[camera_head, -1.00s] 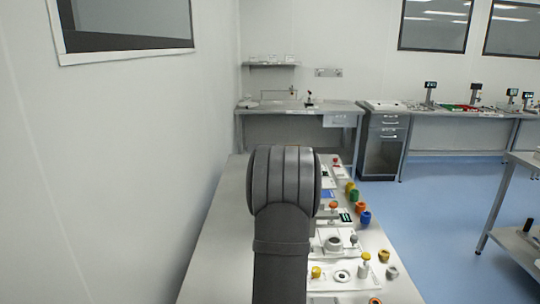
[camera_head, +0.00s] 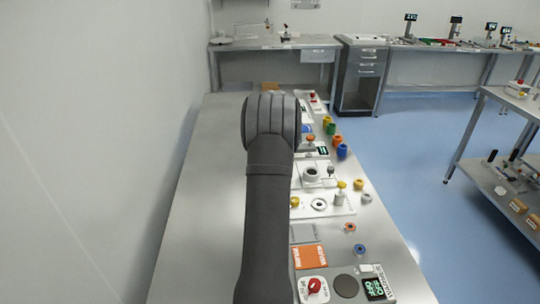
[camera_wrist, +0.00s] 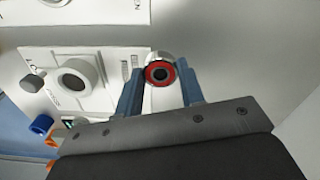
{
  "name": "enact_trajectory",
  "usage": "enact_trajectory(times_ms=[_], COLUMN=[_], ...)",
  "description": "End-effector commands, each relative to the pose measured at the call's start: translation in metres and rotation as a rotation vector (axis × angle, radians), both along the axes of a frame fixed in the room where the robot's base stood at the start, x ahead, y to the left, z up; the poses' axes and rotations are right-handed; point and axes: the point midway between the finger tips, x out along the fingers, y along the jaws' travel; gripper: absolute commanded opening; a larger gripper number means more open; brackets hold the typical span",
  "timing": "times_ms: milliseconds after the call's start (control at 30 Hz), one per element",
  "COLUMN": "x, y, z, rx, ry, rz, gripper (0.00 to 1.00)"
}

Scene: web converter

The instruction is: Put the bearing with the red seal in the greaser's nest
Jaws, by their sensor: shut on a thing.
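My gripper (camera_wrist: 162,76) is shut on the bearing with the red seal (camera_wrist: 149,74), seen in the wrist view between the two blue-grey fingers. The bearing shows a red ring around a dark centre, with a pale rim behind it. To its left in the wrist view is a white fixture (camera_wrist: 108,97) with a raised grey ring (camera_wrist: 95,72) and a dark knob; the held bearing is beside this ring, not over it. I cannot tell for sure which fixture is the greaser. In the head view my arm hides the gripper and the bearing.
On the bench (camera_head: 190,220), a white fixture with a grey ring (camera_head: 311,174) stands right of my arm. A plate with a black-centred ring (camera_head: 319,204) is nearer. Loose bearings (camera_head: 349,227) (camera_head: 360,249) and an orange mat (camera_head: 309,257) lie closer. The bench's left side is clear.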

Motion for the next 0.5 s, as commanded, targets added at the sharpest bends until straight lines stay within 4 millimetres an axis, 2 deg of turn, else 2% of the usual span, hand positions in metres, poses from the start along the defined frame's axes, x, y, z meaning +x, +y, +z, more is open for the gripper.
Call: enact_trajectory(times_ms=[33, 200, 400, 500], x=[0.009, 0.029, 0.040, 0.043], y=[-0.011, -0.040, -0.060, -0.062], z=[0.005, 0.019, 0.029, 0.030], rx=[0.000, -0.001, 0.000, 0.000], ry=[-0.002, -0.001, -0.001, 0.000], rz=[0.018, 0.093, 0.146, 0.158], gripper=[0.14, 0.14, 0.14, 0.14])
